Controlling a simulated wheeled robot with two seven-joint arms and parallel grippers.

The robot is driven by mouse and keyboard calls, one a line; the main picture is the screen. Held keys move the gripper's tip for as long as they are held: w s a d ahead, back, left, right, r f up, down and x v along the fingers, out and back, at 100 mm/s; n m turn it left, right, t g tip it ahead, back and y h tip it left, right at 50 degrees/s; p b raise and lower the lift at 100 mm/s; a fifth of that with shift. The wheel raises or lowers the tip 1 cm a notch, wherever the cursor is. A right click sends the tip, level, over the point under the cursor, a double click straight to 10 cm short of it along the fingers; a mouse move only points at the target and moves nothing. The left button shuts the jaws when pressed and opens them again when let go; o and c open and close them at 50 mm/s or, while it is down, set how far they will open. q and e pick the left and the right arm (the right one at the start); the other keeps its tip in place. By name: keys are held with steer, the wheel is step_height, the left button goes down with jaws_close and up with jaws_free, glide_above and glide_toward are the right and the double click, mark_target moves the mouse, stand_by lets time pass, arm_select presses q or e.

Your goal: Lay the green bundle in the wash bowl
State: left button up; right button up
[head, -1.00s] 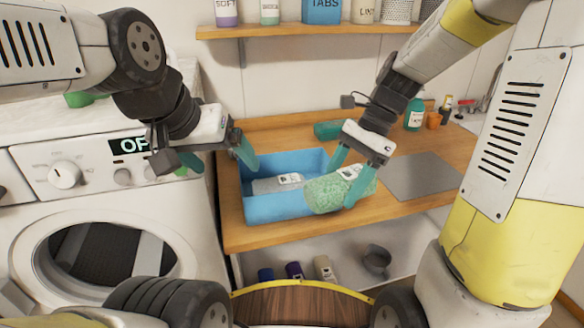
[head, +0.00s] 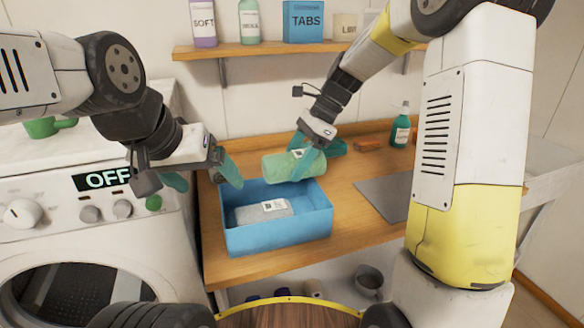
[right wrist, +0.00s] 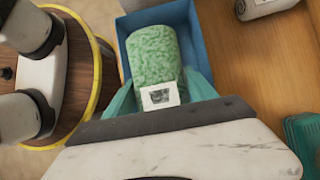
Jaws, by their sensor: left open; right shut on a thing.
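The green bundle (head: 281,168) is a rolled, textured cloth with a white label. My right gripper (head: 306,158) is shut on it and holds it raised over the back right rim of the blue rectangular wash bowl (head: 268,238). In the right wrist view the green bundle (right wrist: 154,56) lies between the fingers, with the wash bowl (right wrist: 187,20) below it. A grey bundle (head: 250,214) with a white label lies inside the bowl. My left gripper (head: 204,180) is open and empty, left of the bowl near the washing machine.
The washing machine (head: 95,215) stands on the left. A grey mat (head: 385,197) lies on the wooden counter right of the bowl, with a teal bottle (head: 401,128) behind it. A shelf (head: 265,48) with containers hangs above.

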steer(key=shift+w+a, duration=0.1)
steer(key=shift+w, duration=0.2)
steer(key=shift+f, duration=1.8)
steer(key=shift+f, duration=0.1)
steer(key=shift+f, duration=0.5)
steer(key=o, duration=1.6)
steer(key=shift+o, duration=0.2)
